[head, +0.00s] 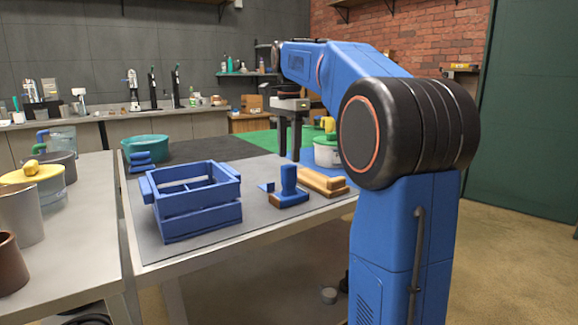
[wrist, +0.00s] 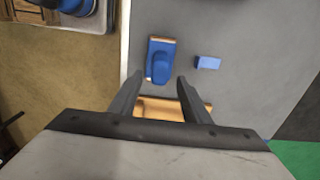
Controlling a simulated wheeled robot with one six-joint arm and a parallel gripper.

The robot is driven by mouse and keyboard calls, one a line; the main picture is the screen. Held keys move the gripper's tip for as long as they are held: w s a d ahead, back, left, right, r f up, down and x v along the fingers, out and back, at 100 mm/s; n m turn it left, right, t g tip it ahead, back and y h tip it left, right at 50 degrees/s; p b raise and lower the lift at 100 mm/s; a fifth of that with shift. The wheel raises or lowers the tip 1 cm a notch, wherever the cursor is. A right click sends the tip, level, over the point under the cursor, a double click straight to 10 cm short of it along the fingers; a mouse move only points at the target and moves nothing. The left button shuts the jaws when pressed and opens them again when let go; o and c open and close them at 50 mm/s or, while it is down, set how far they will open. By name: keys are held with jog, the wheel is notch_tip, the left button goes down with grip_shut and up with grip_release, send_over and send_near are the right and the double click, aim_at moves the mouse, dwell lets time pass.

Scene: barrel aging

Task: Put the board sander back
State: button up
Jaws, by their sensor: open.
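The board sander appears to be the blue tool (head: 288,188) with an upright blue handle and a wooden-edged base. It stands on the grey work table (head: 200,243), right of the blue slatted crate (head: 200,215). In the wrist view the blue tool (wrist: 160,62) lies ahead of my fingertips. My gripper (head: 290,153) is open and empty, pointing down above the far part of the table. It also shows in the wrist view (wrist: 159,84), with a wooden block (wrist: 150,108) seen below and between its fingers. The same wooden block shows in the head view (head: 322,181).
A small blue block (head: 267,187) lies beside the tool. A teal tub (head: 146,147) and blue stacked pieces (head: 141,162) are at the far left. A side table (head: 75,232) with several pots borders the left.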

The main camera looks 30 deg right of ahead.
jog(key=shift+r, duration=2.35)
jog(key=shift+a, duration=0.1)
jog(key=s+a+f+n+t, duration=0.2)
jog(key=s+a+f+n, duration=0.75)
jog(key=s, duration=0.45)
jog(key=s+a+f+n+t, duration=0.1)
jog(key=s+a+f+n, duration=0.2)
jog(key=s+f, duration=0.5)
jog(key=s+a+f+n+t, duration=0.1)
jog(key=s+a+f+n, duration=0.2)
jog(key=f, duration=1.1)
jog(key=s+n, duration=0.2)
jog(key=s, duration=0.3)
jog(key=shift+t, duration=0.4)
